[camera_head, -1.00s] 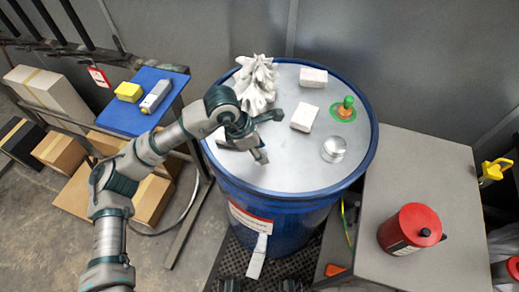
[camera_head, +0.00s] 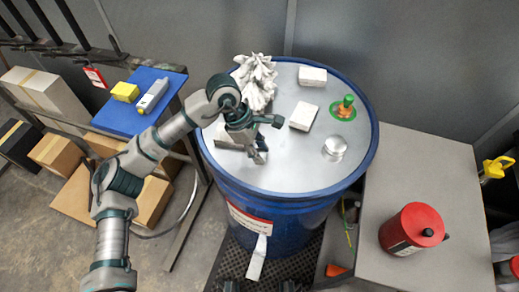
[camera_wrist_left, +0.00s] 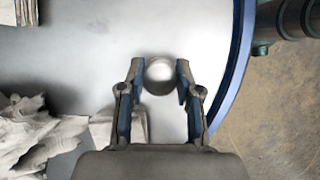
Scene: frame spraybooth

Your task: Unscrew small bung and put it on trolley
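A small round pale metal bung (camera_wrist_left: 159,74) lies between the fingertips of my left gripper (camera_wrist_left: 160,78) in the left wrist view. The fingers are open on either side of it; contact is not clear. In the head view the left gripper (camera_head: 262,143) is low over the near left part of the blue drum's lid (camera_head: 295,178) and hides the bung. A larger silver round cap (camera_head: 334,147) is to its right. A blue-topped stand (camera_head: 125,118), possibly the trolley, is at left; a grey table (camera_head: 385,190) is at right.
The lid carries a crumpled white rag (camera_head: 257,80), two white blocks (camera_head: 312,76) (camera_head: 303,116) and a green and orange fitting (camera_head: 345,108). A red can (camera_head: 412,228) stands on the grey table. Yellow and grey items (camera_head: 126,91) (camera_head: 154,96) occupy part of the blue top.

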